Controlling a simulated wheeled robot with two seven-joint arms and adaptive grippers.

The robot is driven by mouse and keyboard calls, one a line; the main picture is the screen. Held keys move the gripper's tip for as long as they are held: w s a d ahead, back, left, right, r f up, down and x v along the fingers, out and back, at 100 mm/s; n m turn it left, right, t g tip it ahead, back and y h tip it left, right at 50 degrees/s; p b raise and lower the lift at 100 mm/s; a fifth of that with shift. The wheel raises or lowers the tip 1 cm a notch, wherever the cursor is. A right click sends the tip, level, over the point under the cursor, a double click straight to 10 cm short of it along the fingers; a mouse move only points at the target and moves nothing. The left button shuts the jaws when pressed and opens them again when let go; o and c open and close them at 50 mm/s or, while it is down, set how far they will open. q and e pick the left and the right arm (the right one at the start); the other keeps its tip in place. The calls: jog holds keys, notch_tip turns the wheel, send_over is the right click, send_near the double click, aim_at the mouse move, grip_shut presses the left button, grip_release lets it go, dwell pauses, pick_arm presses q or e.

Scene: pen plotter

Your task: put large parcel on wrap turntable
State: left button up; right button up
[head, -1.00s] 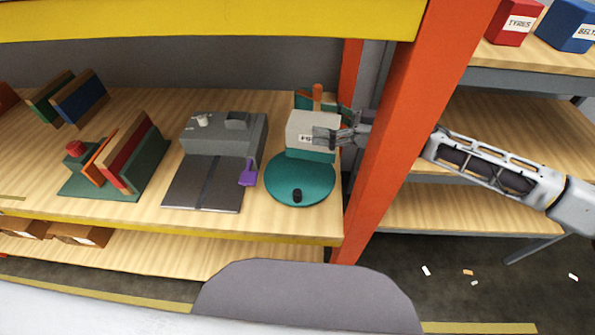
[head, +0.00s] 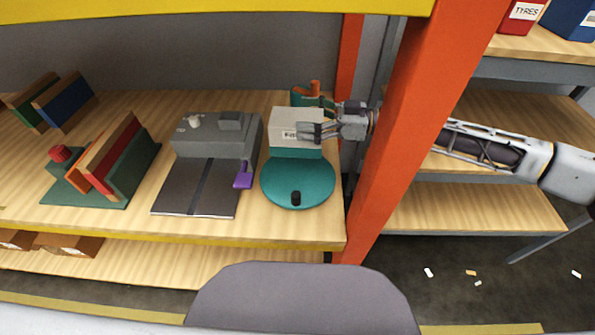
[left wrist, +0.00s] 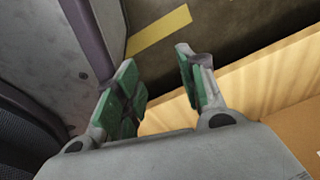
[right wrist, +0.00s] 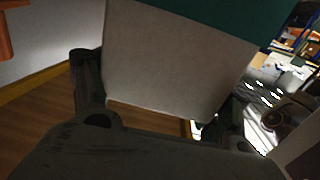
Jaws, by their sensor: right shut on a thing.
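The large parcel (head: 296,118) is a pale box with a printed label. A teal band shows along its lower edge in the head view. My right gripper (head: 304,131) is shut on the parcel from its right side. The round teal wrap turntable (head: 312,188), with a black knob at its front, lies just under and in front of the parcel. I cannot tell whether they touch. In the right wrist view the parcel (right wrist: 175,65) fills the space between the fingers. My left gripper (left wrist: 160,85) is open and empty, seen only in the left wrist view.
An orange post (head: 400,130) stands right of the turntable, close to my right arm. A grey machine (head: 215,140) with a purple part (head: 243,175) is to the left. An orange-topped teal item (head: 313,92) stands behind the parcel. A yellow beam (head: 210,20) crosses above.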

jog(key=shift+f+b, duration=0.4)
jog(key=shift+f, duration=1.95)
pick_arm(q)
jog(key=shift+w+d+r, duration=0.1)
jog(key=shift+w+d, duration=0.15)
jog(key=shift+w, duration=0.25)
jog(key=shift+w+d+r, duration=0.1)
jog(key=shift+w+d, duration=0.1)
jog(key=shift+w, duration=0.3)
pick_arm(e)
jog(key=shift+f, duration=0.15)
